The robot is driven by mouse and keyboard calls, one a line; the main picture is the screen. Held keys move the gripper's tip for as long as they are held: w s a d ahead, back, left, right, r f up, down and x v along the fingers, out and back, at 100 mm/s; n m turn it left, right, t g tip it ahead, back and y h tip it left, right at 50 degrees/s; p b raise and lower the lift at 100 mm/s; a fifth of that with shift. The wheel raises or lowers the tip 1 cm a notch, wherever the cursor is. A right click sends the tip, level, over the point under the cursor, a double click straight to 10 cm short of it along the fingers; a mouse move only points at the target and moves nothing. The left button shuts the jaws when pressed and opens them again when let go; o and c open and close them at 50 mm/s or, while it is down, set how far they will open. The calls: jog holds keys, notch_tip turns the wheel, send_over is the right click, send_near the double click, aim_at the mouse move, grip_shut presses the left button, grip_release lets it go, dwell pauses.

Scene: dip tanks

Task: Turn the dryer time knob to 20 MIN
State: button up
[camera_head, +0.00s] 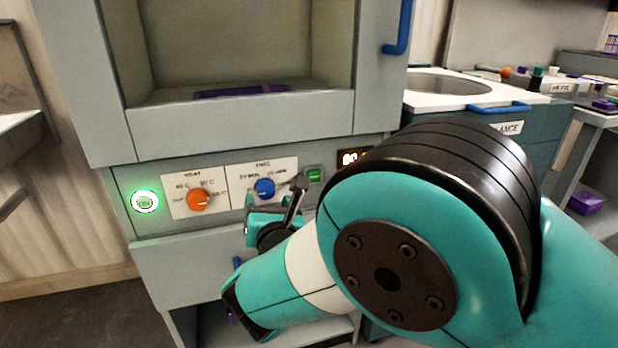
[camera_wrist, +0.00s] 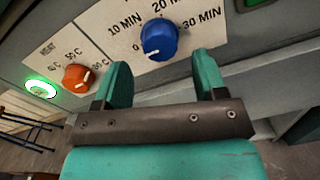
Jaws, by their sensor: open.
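The blue dryer time knob (camera_wrist: 159,39) sits on a white label plate marked 0, 10 MIN, 20 MIN and 30 MIN. Its white pointer line points to the lower left, close to the 0 mark. The knob also shows in the head view (camera_head: 264,188), just above my gripper (camera_head: 272,212). In the wrist view my gripper (camera_wrist: 161,76) is open and empty. Its two teal fingers stand below the knob, one to each side, with a gap between them and the knob.
An orange heat knob (camera_head: 198,199) and a lit green button (camera_head: 145,201) are left of the time knob. A green button (camera_head: 315,175) and a partly hidden display (camera_head: 352,157) are to the right. A drawer front (camera_head: 190,268) lies below.

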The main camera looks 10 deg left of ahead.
aim_at(266, 195)
jog(key=shift+x, duration=1.65)
jog(key=c, duration=0.9)
